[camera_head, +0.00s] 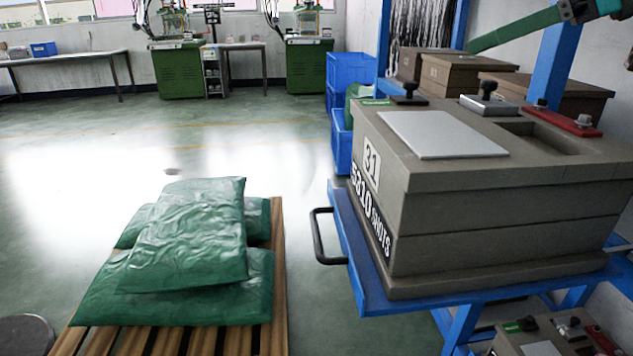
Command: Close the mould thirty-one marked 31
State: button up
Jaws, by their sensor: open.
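The mould marked 31 (500,200) is a large grey-brown block on a blue cart at the right. On top are a pale flat plate (443,135), a rectangular recess (540,137), a black knob (409,94) near a green strip, a silver block with a black knob (488,101), and a red bar (562,120). I cannot tell whether the recess is empty. My gripper is not in view.
The blue cart (357,262) has a black handle (322,240) on its left. A similar mould (545,340) sits below, and more brown blocks (465,75) stand behind. Green sacks (190,240) lie on a slatted wooden pallet (265,325). The floor beyond is clear.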

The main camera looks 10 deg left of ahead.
aim_at(443, 204)
jog(key=u, duration=0.8)
jog(key=k+l, duration=0.15)
jog(key=k+l+z, duration=0.15)
jog(key=l, duration=0.2)
